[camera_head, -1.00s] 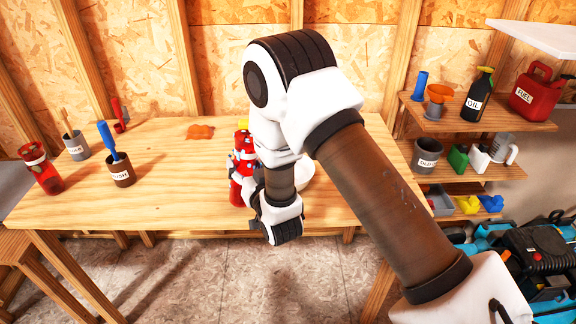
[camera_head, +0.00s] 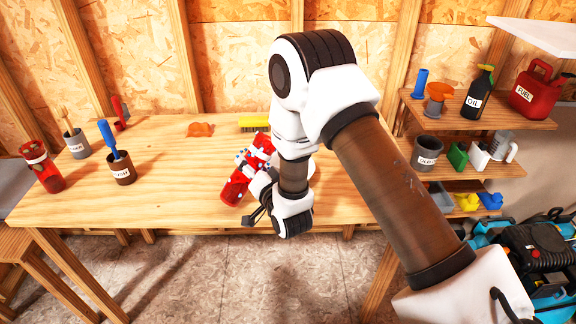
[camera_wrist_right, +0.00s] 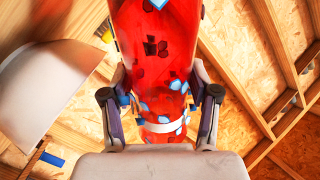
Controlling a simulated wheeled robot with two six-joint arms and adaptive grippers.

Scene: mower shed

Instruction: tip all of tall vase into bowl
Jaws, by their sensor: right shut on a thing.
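My right gripper (camera_wrist_right: 160,98) is shut around the middle of a tall red see-through vase (camera_wrist_right: 160,45) with a white band. Blue and dark pieces show inside it in the wrist view. In the head view the vase (camera_head: 237,187) leans, its upper end to the right, above the table; my right gripper (camera_head: 256,178) is partly hidden by its wrist. A pale curved shape (camera_wrist_right: 42,75) at the left of the wrist view may be the bowl; in the head view my arm hides most of that area. My left gripper is not in view.
Another red container (camera_head: 42,168) stands at the table's left, near a grey cup (camera_head: 76,145) and a brown brush cup (camera_head: 121,170). An orange piece (camera_head: 200,130) and a yellow brush (camera_head: 254,123) lie at the back. The wooden table (camera_head: 170,200) is clear left of the vase.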

